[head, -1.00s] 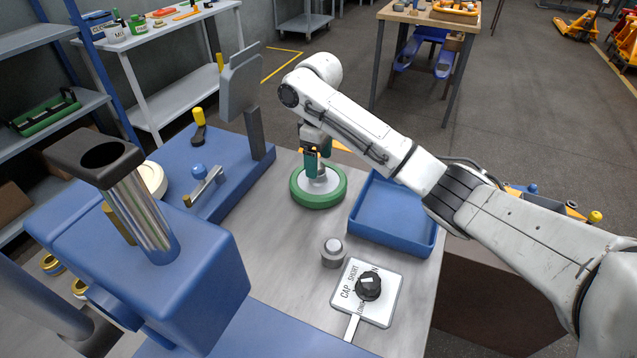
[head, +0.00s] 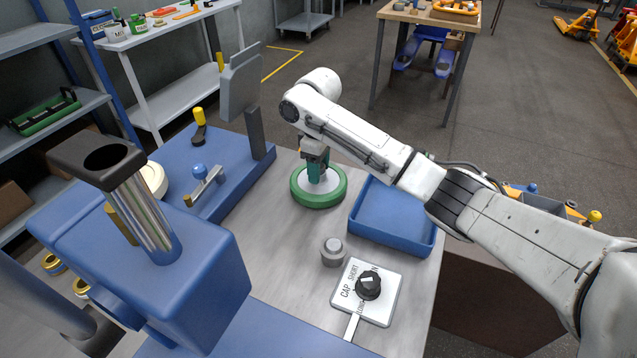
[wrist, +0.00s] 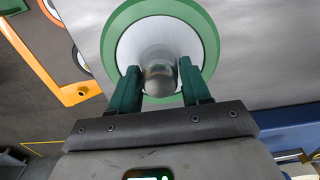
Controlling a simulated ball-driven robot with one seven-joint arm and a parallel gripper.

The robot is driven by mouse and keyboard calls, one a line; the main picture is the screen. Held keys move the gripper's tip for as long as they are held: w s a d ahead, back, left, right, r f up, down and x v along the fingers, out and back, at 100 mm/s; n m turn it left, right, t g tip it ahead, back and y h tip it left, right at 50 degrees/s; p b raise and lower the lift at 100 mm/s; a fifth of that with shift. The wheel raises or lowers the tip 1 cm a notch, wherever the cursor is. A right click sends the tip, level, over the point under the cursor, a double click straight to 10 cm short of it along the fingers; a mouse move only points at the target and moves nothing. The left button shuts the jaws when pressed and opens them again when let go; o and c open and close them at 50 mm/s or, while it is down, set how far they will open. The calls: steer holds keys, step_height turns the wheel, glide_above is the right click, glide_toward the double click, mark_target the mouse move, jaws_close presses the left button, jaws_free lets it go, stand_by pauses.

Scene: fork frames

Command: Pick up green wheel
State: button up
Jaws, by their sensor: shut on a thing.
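The green wheel (head: 301,197) has a green rim and a pale grey disc. It lies flat on the grey tabletop, left of the blue tray. In the wrist view, the wheel (wrist: 203,27) has a round metal hub (wrist: 158,72) at its middle. My gripper (head: 318,177) is over the wheel's centre, pointing down. In the wrist view, the green fingers of my gripper (wrist: 160,90) are on either side of the hub, shut on it. The fingers hide part of the wheel's disc.
The empty blue tray (head: 393,237) stands right of the wheel. A small grey knob (head: 332,250) and a sign plate with a black dial (head: 368,287) are in front. A blue machine (head: 150,270) with a metal column fills the left. Bare tabletop (head: 270,250) lies between.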

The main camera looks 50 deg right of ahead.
jaws_close()
steer(key=shift+r, duration=0.15)
stand_by(0.4)
